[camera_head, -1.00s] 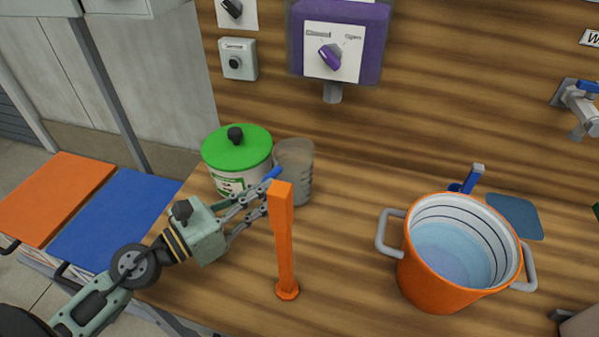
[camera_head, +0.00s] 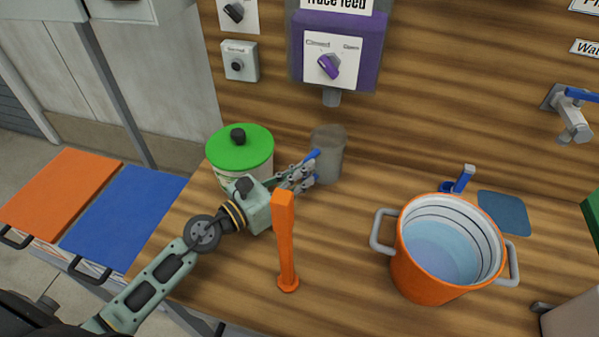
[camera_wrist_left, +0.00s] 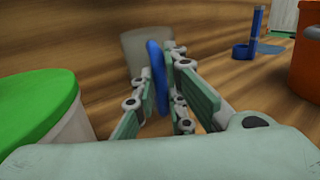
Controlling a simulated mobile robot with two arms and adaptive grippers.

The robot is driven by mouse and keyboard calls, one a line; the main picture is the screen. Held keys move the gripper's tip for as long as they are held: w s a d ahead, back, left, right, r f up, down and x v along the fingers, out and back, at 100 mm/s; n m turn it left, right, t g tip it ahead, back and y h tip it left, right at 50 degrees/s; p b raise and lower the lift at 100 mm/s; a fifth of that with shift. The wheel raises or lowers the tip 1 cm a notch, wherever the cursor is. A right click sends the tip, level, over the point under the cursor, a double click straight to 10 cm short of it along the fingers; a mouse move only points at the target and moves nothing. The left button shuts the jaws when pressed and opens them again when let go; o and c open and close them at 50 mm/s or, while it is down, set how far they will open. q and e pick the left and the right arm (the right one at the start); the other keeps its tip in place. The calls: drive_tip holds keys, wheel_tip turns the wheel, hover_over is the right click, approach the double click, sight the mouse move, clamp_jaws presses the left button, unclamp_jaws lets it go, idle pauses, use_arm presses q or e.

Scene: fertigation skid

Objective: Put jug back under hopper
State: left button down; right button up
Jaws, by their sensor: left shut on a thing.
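The grey translucent jug (camera_head: 332,150) stands upright near the back wall, below and close to the short outlet (camera_head: 331,97) of the purple hopper (camera_head: 352,35). Its blue handle (camera_head: 312,157) faces my left gripper (camera_head: 306,172), which is shut on it. In the left wrist view the blue handle (camera_wrist_left: 157,78) lies between the fingers (camera_wrist_left: 165,95), with the jug (camera_wrist_left: 138,50) behind it. I cannot tell whether the jug's base touches the counter or is exactly under the outlet. My right gripper is not in view.
A green-lidded tub (camera_head: 240,150) stands left of the jug. An orange post (camera_head: 285,240) rises in front of my left gripper. An orange pot (camera_head: 430,275) of liquid stands right, with a small blue dipper (camera_head: 462,180) and blue mat (camera_head: 503,212) behind. Counter between post and pot is clear.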

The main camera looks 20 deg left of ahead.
use_arm(q)
drive_tip(key=shift+f, duration=0.1)
drive_tip(key=c, duration=1.8)
unclamp_jaws()
drive_tip(key=b+v, duration=0.6)
drive_tip(key=v, duration=0.5)
drive_tip(key=shift+s+a+f, duration=0.1)
drive_tip(key=shift+s, duration=0.05)
drive_tip(key=shift+s+a+r, duration=0.2)
drive_tip(key=shift+s, duration=0.1)
